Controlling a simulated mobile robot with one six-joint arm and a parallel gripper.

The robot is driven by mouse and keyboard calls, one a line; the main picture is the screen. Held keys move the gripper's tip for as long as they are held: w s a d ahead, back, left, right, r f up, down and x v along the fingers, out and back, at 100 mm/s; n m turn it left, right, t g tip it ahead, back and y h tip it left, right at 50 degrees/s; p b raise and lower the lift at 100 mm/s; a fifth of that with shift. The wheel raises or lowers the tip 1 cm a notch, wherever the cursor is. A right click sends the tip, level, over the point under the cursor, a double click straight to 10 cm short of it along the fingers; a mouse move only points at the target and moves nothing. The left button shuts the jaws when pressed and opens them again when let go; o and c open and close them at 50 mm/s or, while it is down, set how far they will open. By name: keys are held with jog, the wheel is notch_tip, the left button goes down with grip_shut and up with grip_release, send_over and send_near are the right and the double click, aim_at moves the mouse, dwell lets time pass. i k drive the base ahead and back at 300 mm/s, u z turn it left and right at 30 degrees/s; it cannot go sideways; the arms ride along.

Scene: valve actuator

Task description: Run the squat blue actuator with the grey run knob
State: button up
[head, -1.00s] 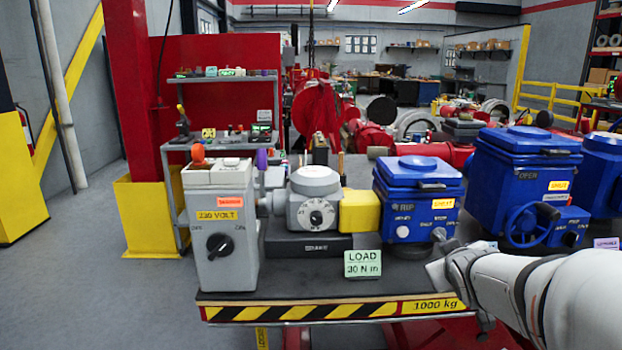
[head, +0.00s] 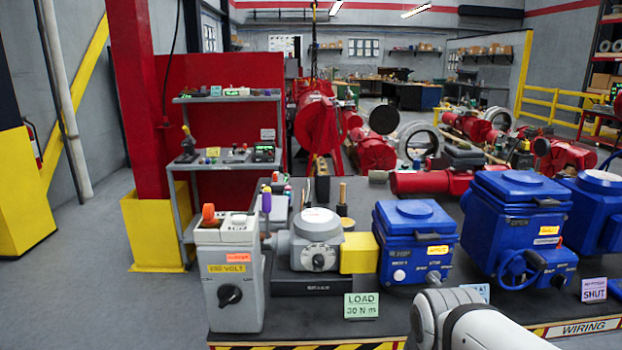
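The squat blue actuator (head: 416,230) stands on the dark bench right of centre, joined on its left to a yellow block (head: 359,253). Its front carries a yellow label (head: 437,250), a white knob (head: 398,276) at lower left and a grey knob (head: 433,278) at lower right. The print beside the knobs is too small to read surely. My white arm comes in from the bottom right, and its rounded link stands just below the grey knob. My gripper does not show; the fingers are hidden or out of frame.
A grey 230 volt box (head: 234,283) with a black switch stands at the left. A "LOAD 30 N m" card (head: 361,306) stands in front. A taller blue actuator (head: 515,225) with a handwheel is at the right, near a "SHUT" card (head: 594,290). Another card (head: 476,291) is partly hidden by my arm.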

aim_at(433, 277)
jog(key=z, duration=0.85)
jog(key=k, duration=1)
jog(key=z, duration=2.25)
jog(key=i, duration=0.2)
jog(key=u, duration=1.4)
jog(key=i, duration=1.3)
jog(key=u, duration=0.75)
